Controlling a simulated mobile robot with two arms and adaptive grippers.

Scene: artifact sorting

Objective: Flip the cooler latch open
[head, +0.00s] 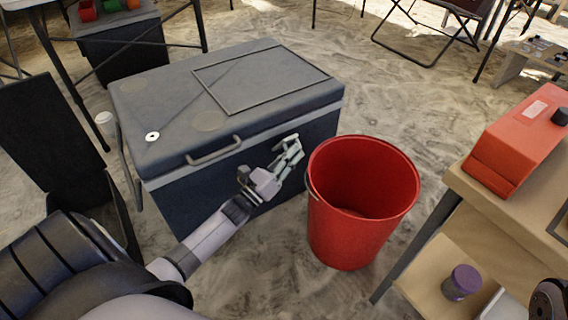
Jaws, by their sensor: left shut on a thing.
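The cooler (225,60) is a large dark grey chest with its lid down, at the upper left of the head view. A bar handle (214,151) runs along the lid's front edge. My left gripper (291,152) is at the cooler's front face, right of the handle and just below the lid. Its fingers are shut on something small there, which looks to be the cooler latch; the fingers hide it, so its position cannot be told. My right gripper is out of view; only a bit of that arm shows at the lower right edge.
A red bucket (345,235) stands on the sand close to the right of my left gripper. A wooden bench (485,230) at the right holds a red-orange case (518,140), with a purple-lidded jar (462,282) on its lower shelf. Folding chairs and tables stand behind.

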